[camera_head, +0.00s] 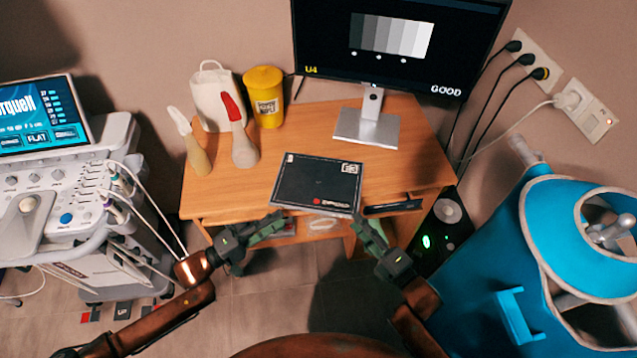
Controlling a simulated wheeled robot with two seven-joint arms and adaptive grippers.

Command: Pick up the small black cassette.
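The small black cassette (318,182) is a flat dark panel with a pale edge, a white label at its top right corner and a red mark near its front. It lies flat on the wooden desk (210,203), close to the front edge. My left gripper (281,224) is in front of the desk, below and left of the cassette, apart from it. Its fingers look spread and empty. My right gripper (364,222) is just in front of the cassette's right corner, fingers pointing up toward the desk. It looks open and empty; contact with the cassette cannot be made out.
A monitor (400,40) on a silver stand (368,128) is behind the cassette. Two bottles (244,145) (197,155), a white container (215,95) and a yellow tub (265,97) stand at the back left. An ultrasound machine (60,205) is left, a blue object (500,250) right. A dark slim item (393,206) lies at the front right.

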